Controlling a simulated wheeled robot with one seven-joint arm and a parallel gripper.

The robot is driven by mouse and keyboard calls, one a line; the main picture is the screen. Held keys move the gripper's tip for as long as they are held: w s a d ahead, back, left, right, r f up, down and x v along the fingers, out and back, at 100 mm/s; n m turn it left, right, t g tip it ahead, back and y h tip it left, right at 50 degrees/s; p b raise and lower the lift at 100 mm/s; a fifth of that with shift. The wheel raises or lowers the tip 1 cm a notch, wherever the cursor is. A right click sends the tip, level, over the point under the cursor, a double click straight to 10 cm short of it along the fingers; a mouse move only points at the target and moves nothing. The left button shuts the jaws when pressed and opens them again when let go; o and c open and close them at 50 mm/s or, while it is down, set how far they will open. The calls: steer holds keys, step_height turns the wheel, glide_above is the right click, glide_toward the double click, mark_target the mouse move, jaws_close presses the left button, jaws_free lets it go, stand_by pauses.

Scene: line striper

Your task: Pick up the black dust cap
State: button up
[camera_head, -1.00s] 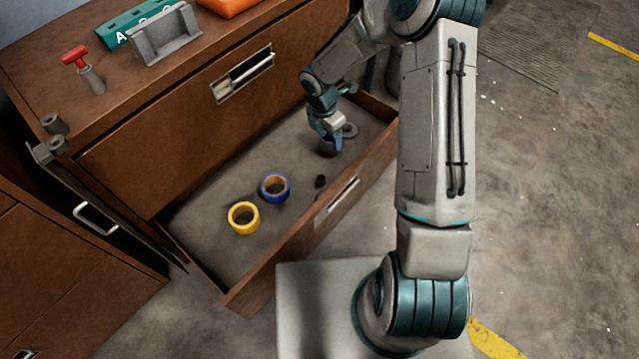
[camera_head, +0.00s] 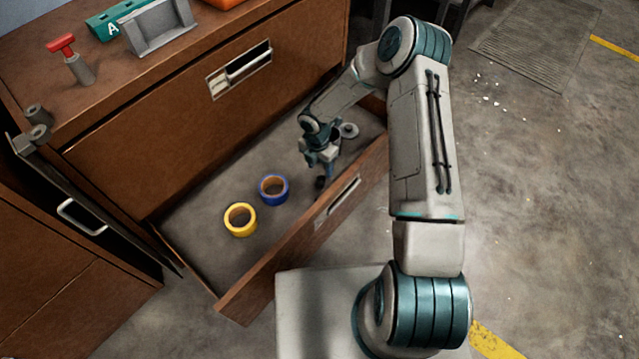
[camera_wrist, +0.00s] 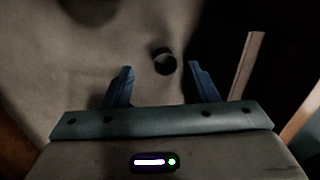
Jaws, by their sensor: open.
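The black dust cap (camera_wrist: 164,62) shows in the wrist view as a small dark round piece with a hollow top, on the grey drawer floor.
The drawer's front panel (camera_head: 290,250) stands close to my gripper.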

mark_target(321, 182)
steer(key=f+b, duration=0.2)
steer(key=f, duration=0.1)
steer(key=s+f+b, duration=0.1)
steer(key=f, duration=0.1)
steer(key=shift+d+f, duration=0.15)
steer(key=shift+d, duration=0.05)
steer(key=c, duration=1)
